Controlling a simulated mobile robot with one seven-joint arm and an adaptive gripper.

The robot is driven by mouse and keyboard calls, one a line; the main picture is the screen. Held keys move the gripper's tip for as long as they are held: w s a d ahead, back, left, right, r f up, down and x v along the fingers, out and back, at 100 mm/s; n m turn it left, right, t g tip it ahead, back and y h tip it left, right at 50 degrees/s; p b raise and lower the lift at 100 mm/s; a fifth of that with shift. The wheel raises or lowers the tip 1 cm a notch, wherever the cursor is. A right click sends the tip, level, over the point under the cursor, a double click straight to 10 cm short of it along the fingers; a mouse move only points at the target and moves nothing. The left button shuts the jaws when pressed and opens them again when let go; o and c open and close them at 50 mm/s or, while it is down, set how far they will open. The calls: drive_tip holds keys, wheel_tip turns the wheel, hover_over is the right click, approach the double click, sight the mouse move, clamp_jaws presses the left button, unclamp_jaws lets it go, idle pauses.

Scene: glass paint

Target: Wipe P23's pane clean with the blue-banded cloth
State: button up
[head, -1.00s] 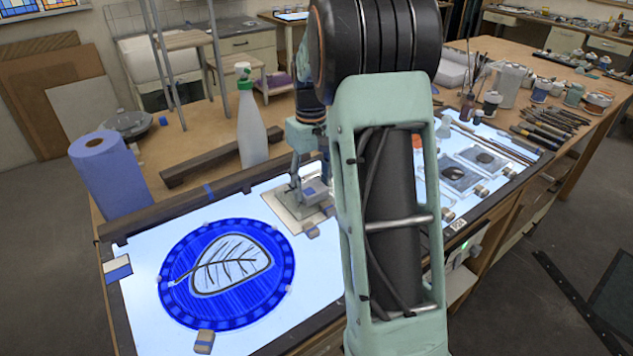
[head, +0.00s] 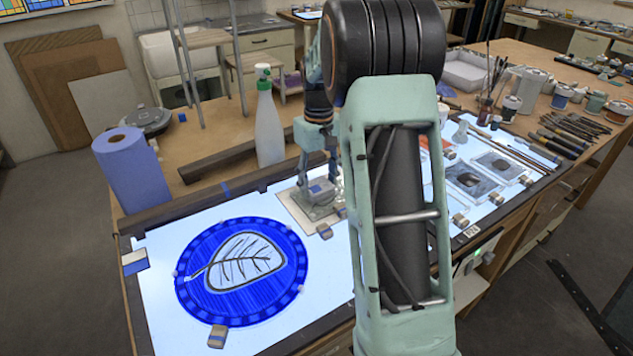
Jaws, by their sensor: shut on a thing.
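My gripper (head: 318,183) is low over the small square pane (head: 287,208) on the light table, right of the blue disc. It is shut on a small grey pad with a blue patch, apparently the blue-banded cloth (head: 321,188). The cloth is over the pane and seems to touch it. The pane looks greyish with a pale border; its label is not readable, and my arm and gripper hide part of it. I cannot tell how much paint is on it.
A round blue pane with a leaf (head: 242,268) lies to the left. Banded blocks (head: 217,336) sit around the panes. A white-and-blue piece (head: 134,262) lies at the left edge. A spray bottle (head: 269,130) and paper roll (head: 130,170) stand behind. More panes (head: 467,180) lie right.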

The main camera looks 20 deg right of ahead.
drive_tip(key=shift+w+d+p, duration=0.15)
drive_tip(key=shift+d+p, duration=0.1)
drive_tip(key=shift+d, duration=0.85)
drive_tip(key=shift+w+d+p, duration=0.15)
drive_tip(key=shift+d+p, duration=0.1)
drive_tip(key=shift+d, duration=0.8)
drive_tip(key=shift+s+a+b, duration=0.1)
drive_tip(key=shift+s+a, duration=0.05)
drive_tip(key=shift+a, duration=0.75)
drive_tip(key=shift+s+a+b, duration=0.1)
drive_tip(key=shift+s+a, duration=0.1)
drive_tip(key=shift+a, duration=0.7)
drive_tip(key=shift+s+a+b, duration=0.1)
drive_tip(key=shift+s+a, duration=0.05)
drive_tip(key=shift+a, duration=0.75)
drive_tip(key=shift+d+p, duration=0.3)
drive_tip(key=shift+d, duration=2.5)
drive_tip(key=shift+s+a, duration=0.25)
drive_tip(key=shift+a, duration=1.1)
drive_tip(key=shift+s+a, duration=0.25)
drive_tip(key=shift+a, duration=1.05)
drive_tip(key=shift+r, duration=0.1)
drive_tip(key=shift+r+p, duration=1.7)
drive_tip(key=shift+r, duration=0.8)
